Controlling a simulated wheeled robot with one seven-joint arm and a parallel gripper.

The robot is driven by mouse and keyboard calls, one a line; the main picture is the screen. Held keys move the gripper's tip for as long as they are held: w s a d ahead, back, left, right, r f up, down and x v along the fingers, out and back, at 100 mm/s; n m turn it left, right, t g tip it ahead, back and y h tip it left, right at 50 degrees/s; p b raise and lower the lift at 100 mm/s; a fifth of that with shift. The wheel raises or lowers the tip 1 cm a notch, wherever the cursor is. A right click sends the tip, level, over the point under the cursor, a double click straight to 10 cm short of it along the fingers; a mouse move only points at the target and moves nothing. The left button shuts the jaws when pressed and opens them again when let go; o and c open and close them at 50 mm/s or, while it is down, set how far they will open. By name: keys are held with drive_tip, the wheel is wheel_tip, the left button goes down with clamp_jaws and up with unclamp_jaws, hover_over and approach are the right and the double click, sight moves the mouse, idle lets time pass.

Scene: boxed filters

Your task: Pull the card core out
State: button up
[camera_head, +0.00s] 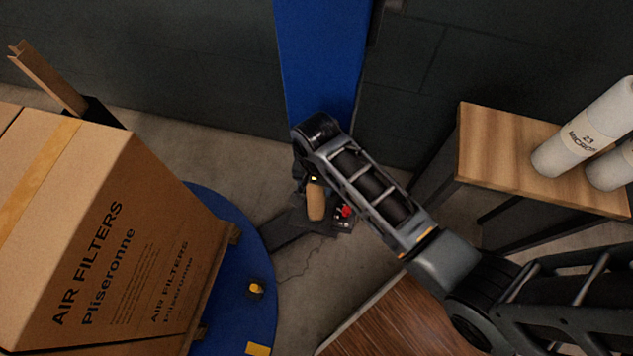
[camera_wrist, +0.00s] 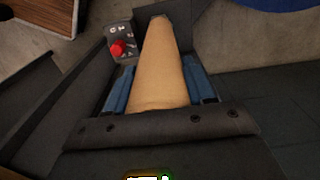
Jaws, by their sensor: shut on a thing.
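The tan card core (camera_wrist: 160,70) lies lengthwise between the two blue finger pads of my gripper (camera_wrist: 160,88) in the wrist view. The gripper is shut on it. In the head view a tan part of the core (camera_head: 315,203) shows just below my gripper (camera_head: 312,185), in front of the foot of the blue mast (camera_head: 320,70). Dark parts surround the core in the wrist view. I cannot tell whether its far end is still seated on anything.
A control box with a red button (camera_wrist: 117,48) stands close beside the core. A large carton marked AIR FILTERS (camera_head: 120,240) sits over a blue turntable (camera_head: 245,240) at left. A wooden table (camera_head: 490,140) with white rolls (camera_head: 585,135) stands at right.

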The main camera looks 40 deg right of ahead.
drive_tip(key=shift+r+p, duration=3.65)
drive_tip(key=shift+p, duration=0.15)
wheel_tip(320, 180, up, 3)
drive_tip(key=p, duration=0.2)
drive_tip(key=shift+p, duration=0.4)
drive_tip(key=shift+r, duration=2.95)
